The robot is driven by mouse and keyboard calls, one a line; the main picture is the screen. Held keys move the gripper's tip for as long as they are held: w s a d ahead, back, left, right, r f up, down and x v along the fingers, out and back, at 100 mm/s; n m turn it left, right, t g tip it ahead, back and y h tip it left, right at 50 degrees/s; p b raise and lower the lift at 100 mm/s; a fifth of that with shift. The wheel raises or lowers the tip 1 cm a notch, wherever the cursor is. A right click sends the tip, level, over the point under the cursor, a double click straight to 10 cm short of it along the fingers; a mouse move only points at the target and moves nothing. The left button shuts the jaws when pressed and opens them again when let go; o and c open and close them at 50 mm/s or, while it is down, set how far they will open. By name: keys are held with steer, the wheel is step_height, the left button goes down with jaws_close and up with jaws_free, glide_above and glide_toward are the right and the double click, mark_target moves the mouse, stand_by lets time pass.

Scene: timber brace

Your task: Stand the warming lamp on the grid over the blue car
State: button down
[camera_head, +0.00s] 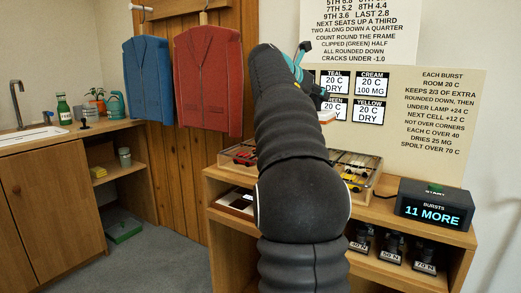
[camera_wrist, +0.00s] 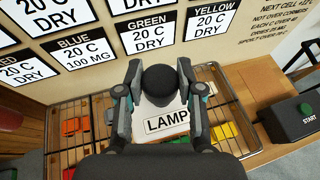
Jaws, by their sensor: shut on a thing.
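My gripper (camera_wrist: 160,72) is shut on the black knob of the warming lamp (camera_wrist: 168,120), a pale block with a LAMP label. The lamp is over the wire grid (camera_wrist: 250,138) in the wrist view; I cannot tell its height above it. In the head view my gripper (camera_head: 318,90) is partly behind my arm, with the lamp's pale edge (camera_head: 327,117) below it. Red, green, orange and yellow cars show under the grid. I cannot make out the blue car; my gripper and the lamp hide part of the grid.
A board behind the grid carries cards, among them a BLUE card (camera_wrist: 88,52) reading 20 C, 100 MG. A black START box (camera_head: 434,204) showing 11 MORE stands right of the grid. Black weights (camera_head: 393,247) stand on the shelf below.

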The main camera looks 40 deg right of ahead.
steer(key=shift+w+a+f+b, duration=0.95)
steer(key=shift+w+a+f, duration=0.25)
steer(key=shift+a+f, duration=0.5)
steer(key=shift+w+a+f+b, duration=0.9)
steer(key=shift+w+a+f, duration=0.4)
steer(key=shift+f, duration=0.6)
steer(key=shift+w+a+f+b, duration=0.95)
steer(key=shift+w+a+f, duration=0.2)
steer(key=shift+a+f, duration=0.55)
steer(key=shift+d+f, duration=0.15)
steer(key=shift+f, duration=0.15)
steer(key=c, duration=0.7)
jaws_free()
steer(key=shift+r, duration=0.2)
steer(key=p+v, duration=0.2)
steer(key=v, duration=1)
